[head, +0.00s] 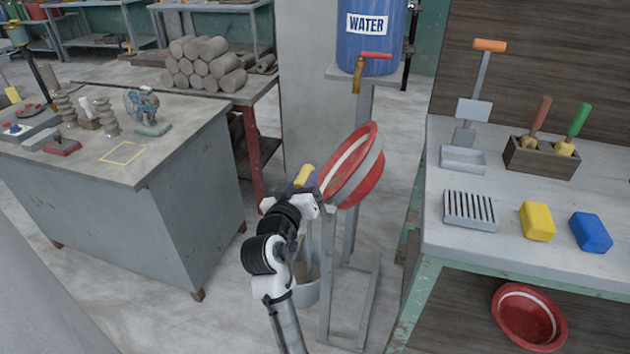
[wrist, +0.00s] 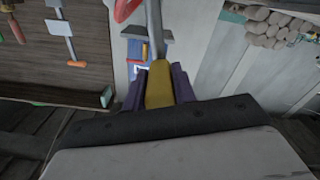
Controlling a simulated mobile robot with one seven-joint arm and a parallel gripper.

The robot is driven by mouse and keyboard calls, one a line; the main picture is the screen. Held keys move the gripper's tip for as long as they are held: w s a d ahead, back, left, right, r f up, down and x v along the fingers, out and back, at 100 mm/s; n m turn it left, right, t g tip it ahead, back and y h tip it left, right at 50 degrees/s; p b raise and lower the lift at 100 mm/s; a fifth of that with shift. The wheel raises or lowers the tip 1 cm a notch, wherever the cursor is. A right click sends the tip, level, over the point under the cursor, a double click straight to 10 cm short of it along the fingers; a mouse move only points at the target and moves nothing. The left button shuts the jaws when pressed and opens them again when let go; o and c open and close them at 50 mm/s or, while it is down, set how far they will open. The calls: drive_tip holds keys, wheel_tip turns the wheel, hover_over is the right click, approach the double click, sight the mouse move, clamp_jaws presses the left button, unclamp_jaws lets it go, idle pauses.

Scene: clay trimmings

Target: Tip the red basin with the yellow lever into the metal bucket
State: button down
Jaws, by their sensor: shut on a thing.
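The red basin (head: 372,188), with a white band inside, is tilted steeply on a metal stand (head: 372,300). Its opening faces up and left; its contents cannot be made out. The yellow lever (head: 304,174) sticks out at its left side. My gripper (head: 304,181) is shut on this lever, beside the basin. In the wrist view the yellow lever (wrist: 158,88) lies between the two purple fingers, and a bit of red rim (wrist: 124,10) shows at the top. The metal bucket (head: 308,294) stands on the floor below, partly hidden by my arm.
A blue water barrel (head: 372,45) with a red-handled tap (head: 375,56) stands behind the basin. A workbench (head: 465,245) with tools and sponges is close on the right; another red basin (head: 528,314) is beneath it. A grey table (head: 180,150) stands left.

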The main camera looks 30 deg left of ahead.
drive_tip(key=c, duration=1.1)
unclamp_jaws()
drive_tip(key=b+v, duration=0.3)
drive_tip(key=v, duration=1)
drive_tip(key=shift+s+d, duration=0.15)
drive_tip(key=shift+s, duration=0.2)
